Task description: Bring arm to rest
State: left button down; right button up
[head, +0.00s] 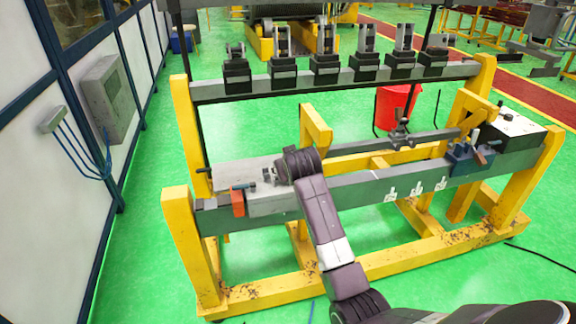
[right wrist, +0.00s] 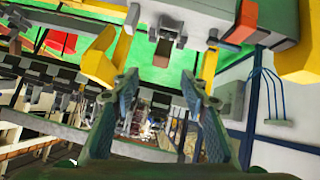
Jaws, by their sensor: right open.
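My right arm comes in from the lower right in the head view and reaches over the front beam of the yellow-framed winding machine (head: 345,190). Its wrist ends above the grey block at the left of that beam, and the gripper is mostly hidden by the wrist. In the right wrist view my right gripper (right wrist: 160,77) has its two dark fingers spread wide with nothing between them. Parts of the machine show beyond the fingertips. My left gripper is not in view.
An orange-red block (head: 238,203) sits on the beam's left end. Several black clamps (head: 326,65) line the rear rail. A red bucket (head: 393,105) stands behind the machine. A wall with a grey box (head: 110,97) is at left. The green floor left of the frame is clear.

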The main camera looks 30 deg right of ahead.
dwell(0.3)
